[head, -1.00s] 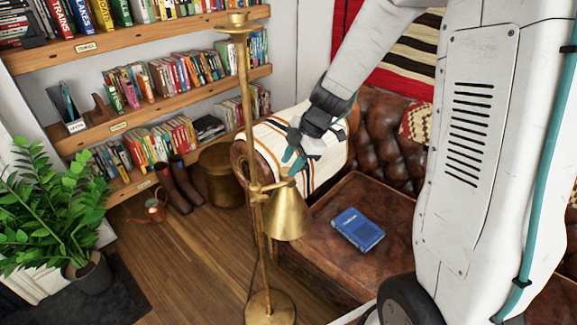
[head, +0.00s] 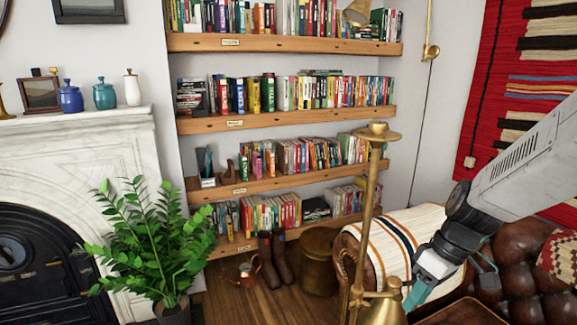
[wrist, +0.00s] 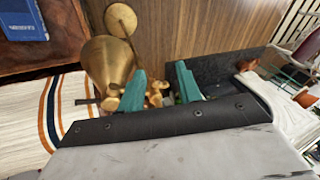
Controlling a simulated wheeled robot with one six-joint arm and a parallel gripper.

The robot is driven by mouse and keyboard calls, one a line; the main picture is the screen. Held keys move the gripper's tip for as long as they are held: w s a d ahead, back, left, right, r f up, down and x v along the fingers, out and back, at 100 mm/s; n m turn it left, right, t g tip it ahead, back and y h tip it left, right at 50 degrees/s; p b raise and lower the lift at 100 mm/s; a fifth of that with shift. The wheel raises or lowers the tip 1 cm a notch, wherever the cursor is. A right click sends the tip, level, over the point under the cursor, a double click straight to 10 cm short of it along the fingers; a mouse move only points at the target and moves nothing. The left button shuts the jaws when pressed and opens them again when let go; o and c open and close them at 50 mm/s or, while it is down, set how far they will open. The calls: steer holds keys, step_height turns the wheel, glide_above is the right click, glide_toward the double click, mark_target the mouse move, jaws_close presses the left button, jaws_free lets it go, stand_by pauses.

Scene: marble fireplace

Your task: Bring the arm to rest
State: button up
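My gripper (head: 452,282) is at the lower right of the head view, in front of the striped throw on the sofa arm and close to the brass lamp in the picture. In the wrist view its two teal fingers (wrist: 160,90) stand apart with a gap between them, and I see nothing held. My white arm (head: 535,165) reaches in from the right edge. The brass floor lamp (head: 368,200) shows behind the fingers in the wrist view, its cone shade (wrist: 108,62) just left of them. I cannot tell whether they touch.
The leather sofa (head: 520,262) carries a striped throw (head: 398,240). A blue book (wrist: 22,20) lies on its seat. Boots (head: 275,260), a copper watering can (head: 243,272), a brass bin (head: 318,260) and a potted plant (head: 150,250) stand near the bookshelves (head: 290,118). A marble fireplace (head: 130,150) is at left.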

steer(key=s+r+m+t+h, duration=0.1)
steer(key=s+r+m+h, duration=0.1)
steer(key=s+r, duration=0.4)
steer(key=s+r+m+t+h, duration=0.1)
steer(key=s+r+m, duration=0.4)
steer(key=s, duration=0.6)
steer(key=shift+s+d+r+h, duration=0.3)
steer(key=shift+d+r+h, duration=0.05)
steer(key=shift+r+h, duration=0.3)
steer(key=shift+o, duration=0.3)
steer(key=shift+s, duration=0.1)
stand_by(0.8)
